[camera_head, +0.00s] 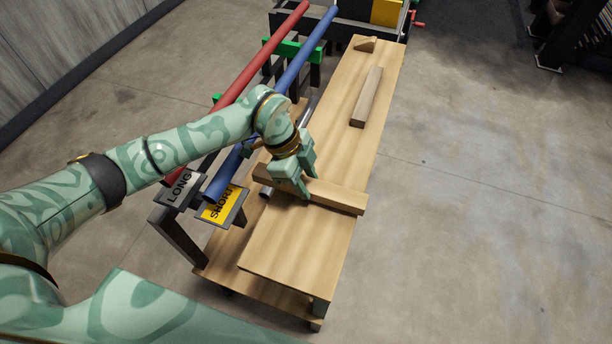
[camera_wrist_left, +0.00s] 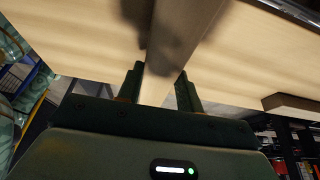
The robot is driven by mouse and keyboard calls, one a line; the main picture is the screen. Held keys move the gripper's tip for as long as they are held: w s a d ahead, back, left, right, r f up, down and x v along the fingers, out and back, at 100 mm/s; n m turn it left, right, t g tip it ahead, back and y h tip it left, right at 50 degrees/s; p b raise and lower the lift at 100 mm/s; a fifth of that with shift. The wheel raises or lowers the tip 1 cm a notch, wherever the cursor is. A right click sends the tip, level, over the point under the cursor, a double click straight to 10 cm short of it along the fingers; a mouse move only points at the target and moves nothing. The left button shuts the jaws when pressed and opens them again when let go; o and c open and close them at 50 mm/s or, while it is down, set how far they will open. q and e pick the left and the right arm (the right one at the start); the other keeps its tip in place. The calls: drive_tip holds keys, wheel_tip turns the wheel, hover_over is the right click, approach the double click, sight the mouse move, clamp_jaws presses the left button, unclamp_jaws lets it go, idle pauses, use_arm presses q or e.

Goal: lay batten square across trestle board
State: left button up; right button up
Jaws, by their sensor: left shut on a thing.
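The trestle board (camera_head: 290,245) is a long pale plank running from the near end to the back. A wooden batten (camera_head: 340,196) lies crosswise over its near half, looking close to square to its long edges, both ends reaching past them. My left gripper (camera_head: 298,186) is shut on the batten, left of its middle. In the left wrist view the batten (camera_wrist_left: 170,55) passes between the two fingers (camera_wrist_left: 160,90), with the board (camera_wrist_left: 75,40) behind it. I cannot tell whether the batten touches the board. My right gripper is out of view.
A shorter wood block (camera_head: 367,98) and a small wedge (camera_head: 365,45) lie farther back on the board. Left of it, a red pipe (camera_head: 250,75) and a blue pipe (camera_head: 300,65) rest on a rack with LONG (camera_head: 181,188) and SHORT (camera_head: 222,206) signs.

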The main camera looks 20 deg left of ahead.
use_arm(q)
drive_tip(key=o, duration=1.1)
drive_tip(key=shift+c, duration=0.2)
drive_tip(key=shift+r, duration=0.2)
drive_tip(key=p+v, duration=0.3)
drive_tip(key=v, duration=0.9)
drive_tip(key=shift+r, duration=0.4)
